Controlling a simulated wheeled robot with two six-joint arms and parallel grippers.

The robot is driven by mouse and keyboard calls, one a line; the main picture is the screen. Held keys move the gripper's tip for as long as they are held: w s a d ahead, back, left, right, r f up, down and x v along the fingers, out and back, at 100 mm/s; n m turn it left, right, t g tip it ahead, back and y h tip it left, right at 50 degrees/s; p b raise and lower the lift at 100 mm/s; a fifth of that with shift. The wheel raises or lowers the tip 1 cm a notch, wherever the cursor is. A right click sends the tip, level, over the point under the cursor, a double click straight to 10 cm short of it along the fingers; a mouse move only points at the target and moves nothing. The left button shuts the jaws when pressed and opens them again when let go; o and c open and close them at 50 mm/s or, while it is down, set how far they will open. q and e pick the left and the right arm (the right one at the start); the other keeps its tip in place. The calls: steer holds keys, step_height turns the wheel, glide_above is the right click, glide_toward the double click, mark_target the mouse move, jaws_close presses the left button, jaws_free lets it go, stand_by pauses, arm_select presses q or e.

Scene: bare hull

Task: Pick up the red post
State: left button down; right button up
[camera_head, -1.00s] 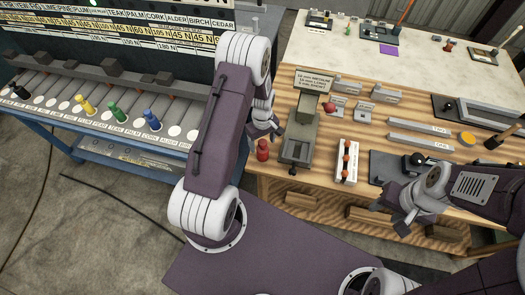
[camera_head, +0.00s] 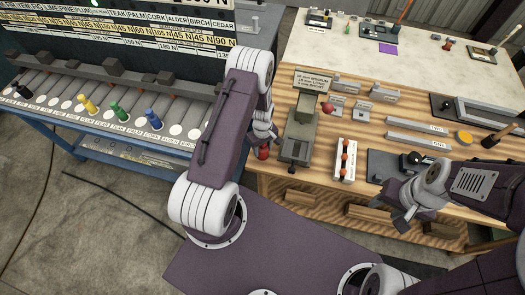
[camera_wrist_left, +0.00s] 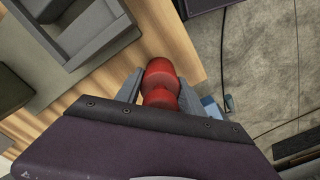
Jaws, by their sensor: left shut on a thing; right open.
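The red post (camera_head: 264,153) stands at the left edge of the wooden bench, partly hidden by my left gripper (camera_head: 264,138) in the head view. In the left wrist view the red post (camera_wrist_left: 160,80) has a rounded top and a narrower neck. It sits between the two grey fingers of my left gripper (camera_wrist_left: 160,92), which is shut on it. The post's lower end is hidden, so I cannot tell whether it still touches the bench. My right gripper (camera_head: 404,209) is open and empty at the bench's front edge.
A grey fixture (camera_head: 297,145) stands just right of the post, with a white rack of orange-red pieces (camera_head: 345,160) beyond it. The blue-framed sorting table (camera_head: 120,150) with yellow, green and blue posts is to the left. A gap of floor separates the tables.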

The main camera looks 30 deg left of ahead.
arm_select(q)
steer(key=shift+w, duration=0.1)
steer(key=shift+r+b, duration=0.3)
steer(key=shift+r, duration=0.3)
step_height(320, 180, up, 3)
steer(key=shift+f+b, duration=0.2)
steer(key=shift+b, duration=0.3)
steer(key=s+d+r+b, duration=0.2)
steer(key=s+d+r, duration=0.4)
steer(key=s, duration=0.4)
steer(key=shift+r, duration=0.6)
steer(key=shift+s, duration=0.1)
